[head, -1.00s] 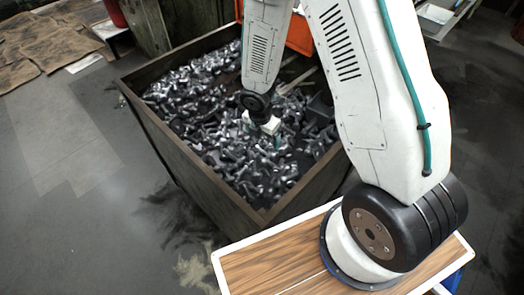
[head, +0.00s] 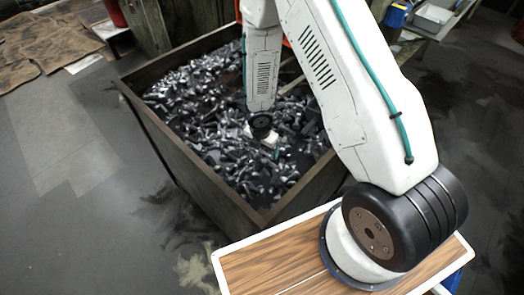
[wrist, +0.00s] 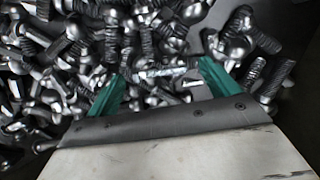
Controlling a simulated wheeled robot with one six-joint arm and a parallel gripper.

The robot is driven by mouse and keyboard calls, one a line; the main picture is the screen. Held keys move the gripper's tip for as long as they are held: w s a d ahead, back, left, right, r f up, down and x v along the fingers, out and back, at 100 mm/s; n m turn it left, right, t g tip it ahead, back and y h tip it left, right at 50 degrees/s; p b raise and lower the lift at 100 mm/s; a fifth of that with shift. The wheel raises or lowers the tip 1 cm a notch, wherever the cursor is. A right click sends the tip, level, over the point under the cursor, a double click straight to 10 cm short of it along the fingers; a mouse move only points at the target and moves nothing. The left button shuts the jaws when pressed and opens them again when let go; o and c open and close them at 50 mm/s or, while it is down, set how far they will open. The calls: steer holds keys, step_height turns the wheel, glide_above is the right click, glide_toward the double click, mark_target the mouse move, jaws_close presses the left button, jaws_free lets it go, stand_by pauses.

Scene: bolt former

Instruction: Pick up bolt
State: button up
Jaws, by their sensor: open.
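Many shiny grey metal bolts (head: 200,90) lie in a loose heap inside a large open bin (head: 165,155). My gripper (wrist: 155,80) reaches down into the bin, its two green fingers spread apart just over the heap. In the wrist view, one bolt (wrist: 163,72) lies crosswise between the fingertips. I cannot tell whether the fingers touch any bolts. More threaded bolts (wrist: 262,75) lie to the right of the fingers. In the head view my gripper (head: 272,152) is low among the bolts, its fingers mostly hidden.
The bin's dark walls stand around the heap. A wood-topped surface (head: 265,262) is at the front. Brown sheets (head: 45,45) lie at the far left. A grey tray (head: 433,18) is at the upper right. The floor left of the bin is clear.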

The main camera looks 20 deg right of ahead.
steer(key=shift+c, duration=0.4)
steer(key=c, duration=1.1)
